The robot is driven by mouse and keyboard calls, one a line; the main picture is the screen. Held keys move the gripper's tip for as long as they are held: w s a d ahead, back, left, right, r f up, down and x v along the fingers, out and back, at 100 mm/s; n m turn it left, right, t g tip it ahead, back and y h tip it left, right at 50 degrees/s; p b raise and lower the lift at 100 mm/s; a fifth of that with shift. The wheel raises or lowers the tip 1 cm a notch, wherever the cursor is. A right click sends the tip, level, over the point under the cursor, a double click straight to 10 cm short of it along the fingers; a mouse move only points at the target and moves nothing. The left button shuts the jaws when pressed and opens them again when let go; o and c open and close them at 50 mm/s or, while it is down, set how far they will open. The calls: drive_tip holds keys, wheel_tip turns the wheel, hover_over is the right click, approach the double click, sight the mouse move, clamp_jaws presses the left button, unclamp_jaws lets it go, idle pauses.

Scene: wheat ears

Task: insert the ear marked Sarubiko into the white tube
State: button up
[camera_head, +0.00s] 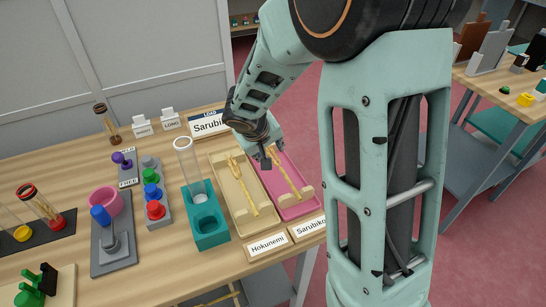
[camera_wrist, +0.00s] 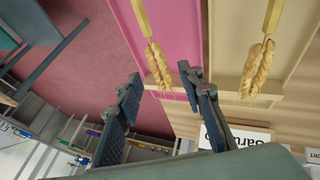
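The Sarubiko ear (camera_head: 289,178) lies in a pink tray, behind the label reading "Sarubiko" (camera_head: 311,226). In the wrist view its grain head (camera_wrist: 159,66) shows between my fingertips, apart from them. My gripper (camera_head: 271,160) is at the far end of the pink tray, above it. In the wrist view my gripper (camera_wrist: 160,76) is open and empty. A clear tube with a white rim (camera_head: 184,145) stands upright in a teal holder (camera_head: 209,229), left of the trays. Its mouth faces up and it looks empty.
A beige tray (camera_head: 222,172) with another ear (camera_head: 241,185), labelled "Hokunemi" (camera_head: 267,246), lies between the holder and pink tray. A "Sarubiko" sign (camera_head: 208,124) stands behind. Pegs, a pink ring (camera_head: 104,203) and other tubes crowd the left side.

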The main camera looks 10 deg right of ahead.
drive_tip(key=shift+x, duration=1.25)
drive_tip(key=c, duration=0.8)
drive_tip(key=shift+r, duration=0.15)
drive_tip(key=shift+c, duration=0.2)
